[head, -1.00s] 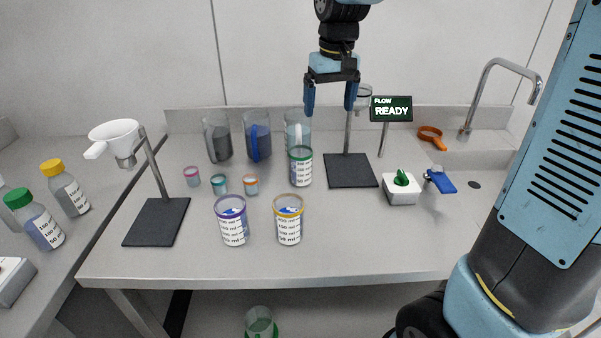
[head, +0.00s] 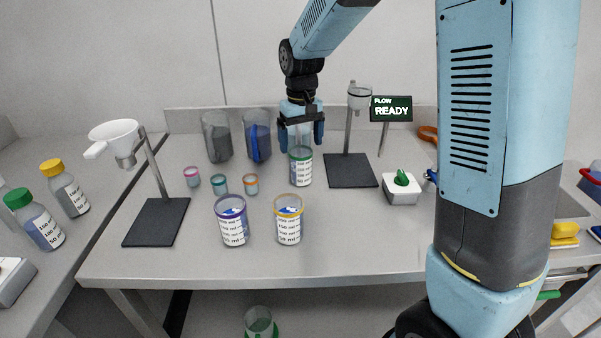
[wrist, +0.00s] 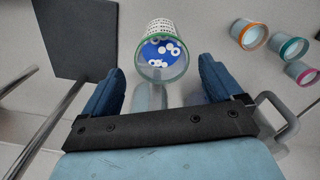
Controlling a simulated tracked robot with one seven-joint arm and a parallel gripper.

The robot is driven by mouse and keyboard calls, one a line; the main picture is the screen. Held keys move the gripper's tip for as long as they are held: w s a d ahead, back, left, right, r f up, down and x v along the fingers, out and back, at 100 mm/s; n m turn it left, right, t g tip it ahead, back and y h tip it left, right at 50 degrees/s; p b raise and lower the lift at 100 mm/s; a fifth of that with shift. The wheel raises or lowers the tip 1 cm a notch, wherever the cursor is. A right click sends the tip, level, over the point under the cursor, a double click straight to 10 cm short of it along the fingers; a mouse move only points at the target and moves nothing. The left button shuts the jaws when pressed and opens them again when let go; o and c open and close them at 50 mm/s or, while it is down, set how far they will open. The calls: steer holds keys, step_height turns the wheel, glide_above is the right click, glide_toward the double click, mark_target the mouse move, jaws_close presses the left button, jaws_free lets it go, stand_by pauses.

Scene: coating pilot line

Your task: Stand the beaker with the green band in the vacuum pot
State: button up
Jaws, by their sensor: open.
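The beaker with the green band (head: 301,168) stands upright on the bench, left of the right-hand stand's dark base. In the wrist view the green-rimmed beaker (wrist: 160,34) shows blue contents with white pieces in it. My gripper (head: 301,143) is open, with its fingers pointing down just above and behind the beaker. In the wrist view the beaker lies ahead, between the lines of the two fingers (wrist: 160,78), and nothing is held. I cannot tell for sure which vessel is the vacuum pot; a clear pot with a green base (head: 259,322) stands low in front, below the bench top.
Purple-banded (head: 232,222) and yellow-banded (head: 289,220) beakers stand in front. Small cups (head: 220,185) sit left, and pitchers (head: 217,138) stand behind. A funnel stand (head: 158,220), a second stand (head: 350,171), a READY sign (head: 391,109) and a white box (head: 402,190) flank them.

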mark_target(301, 159)
steer(key=shift+s+f, duration=0.2)
steer(key=shift+f, duration=2.85)
steer(key=c, duration=1.3)
steer(key=shift+a+r, duration=0.1)
steer(key=shift+r, duration=0.05)
